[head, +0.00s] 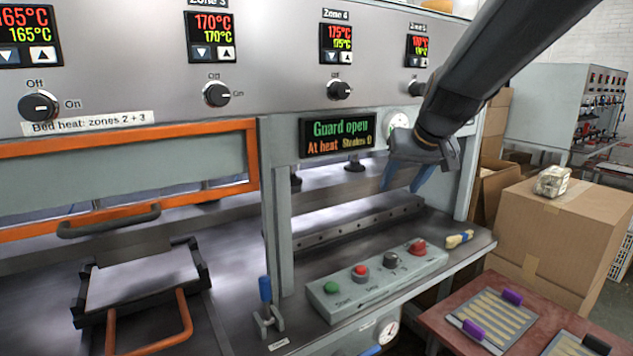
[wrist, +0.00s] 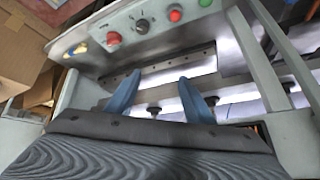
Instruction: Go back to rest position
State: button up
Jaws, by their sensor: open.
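My gripper (head: 408,175) hangs in front of the press on the right side of the head view. Its two blue fingers are apart, with nothing between them. The wrist view also shows my gripper (wrist: 157,97), with the fingers spread over the press opening. The press (head: 275,200) has a display (head: 337,136) reading "Guard open", "At heat" and "Strokes 0". A control box (head: 377,280) with green, red and dark knobs sits on its front ledge, below my gripper. The control box shows at the top of the wrist view (wrist: 133,28).
An orange-framed guard (head: 130,138) and a tray with an orange handle (head: 145,280) are at the left. A yellow-tipped brush (head: 459,239) lies right of the control box. Cardboard boxes (head: 560,230) and a reddish table (head: 455,320) with slotted trays stand at the right.

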jog(key=s+f+g+h, duration=0.1)
jog(key=s+f+g, duration=0.3)
jog(key=s+f, duration=1.75)
jog(key=s+f+g+b, duration=0.2)
jog(key=s+f+b, duration=0.1)
jog(key=f+b, duration=0.7)
jog(key=shift+s+g, duration=0.3)
